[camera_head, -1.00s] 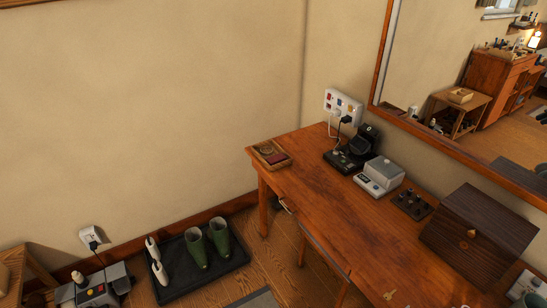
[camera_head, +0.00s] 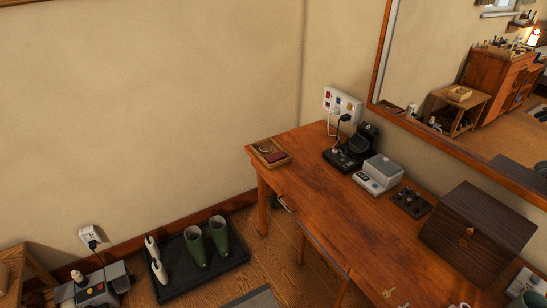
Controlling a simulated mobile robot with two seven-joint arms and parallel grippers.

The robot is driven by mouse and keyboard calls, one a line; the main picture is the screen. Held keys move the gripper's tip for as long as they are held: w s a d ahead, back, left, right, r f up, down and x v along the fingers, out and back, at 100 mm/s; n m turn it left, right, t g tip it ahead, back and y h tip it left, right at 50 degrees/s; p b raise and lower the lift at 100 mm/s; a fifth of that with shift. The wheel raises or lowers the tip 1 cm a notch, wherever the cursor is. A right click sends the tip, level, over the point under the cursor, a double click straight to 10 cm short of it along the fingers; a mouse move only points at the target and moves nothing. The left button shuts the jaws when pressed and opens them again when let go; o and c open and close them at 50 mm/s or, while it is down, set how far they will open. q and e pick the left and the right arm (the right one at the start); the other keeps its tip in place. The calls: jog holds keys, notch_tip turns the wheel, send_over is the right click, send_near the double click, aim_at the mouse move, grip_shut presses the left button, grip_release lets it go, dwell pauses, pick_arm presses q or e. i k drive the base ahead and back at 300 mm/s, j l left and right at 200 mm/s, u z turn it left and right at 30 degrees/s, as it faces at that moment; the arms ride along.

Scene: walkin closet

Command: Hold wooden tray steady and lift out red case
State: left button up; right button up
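The wooden tray (camera_head: 286,163) sits on the far left corner of the wooden table. A small dark red case (camera_head: 275,157) lies inside it, toward the front right part of the tray. A round brownish item (camera_head: 265,148) also lies in the tray, behind the case; it is too small to make out well. Neither of my grippers is in the head view, and nothing touches the tray or the case.
The wooden table (camera_head: 335,205) has clear room right of the tray. Behind are a black device (camera_head: 345,158), a grey-white box device (camera_head: 378,174) and a dark wooden box (camera_head: 478,232). Green boots (camera_head: 208,242) stand on a black floor tray (camera_head: 172,289). A mirror hangs at right.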

aim_at(278, 156)
jog(key=i+j+z, duration=0.1)
jog(key=i, duration=0.4)
jog(key=i+j+z, duration=0.1)
jog(key=i+j, duration=0.2)
jog(key=i, duration=0.15)
